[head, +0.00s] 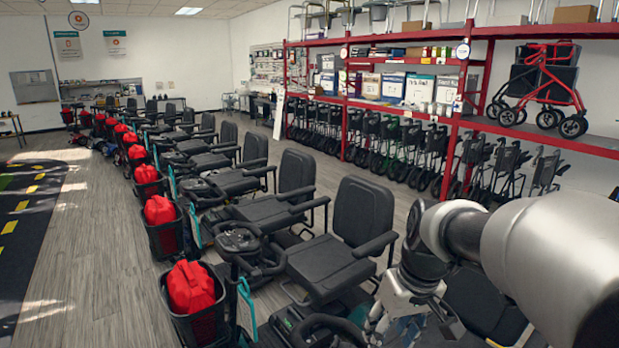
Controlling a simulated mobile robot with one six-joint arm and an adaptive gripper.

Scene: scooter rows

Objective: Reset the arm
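My arm reaches in from the right edge of the head view, in front of the nearest scooters. My gripper (408,312) is at the lower right, pointing down over the nearest scooter (345,230). Its fingers are partly cut off by the bottom edge and blend with the dark seats behind, so I cannot tell whether they are open or shut. I see nothing clearly held in it.
A long row of black scooters with red bags (192,287) in front baskets runs to the far wall. A red shelf rack (455,150) with boxes and folded walkers stands behind, at right. Grey floor (95,255) is free at left, beside a dark marked mat (22,235).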

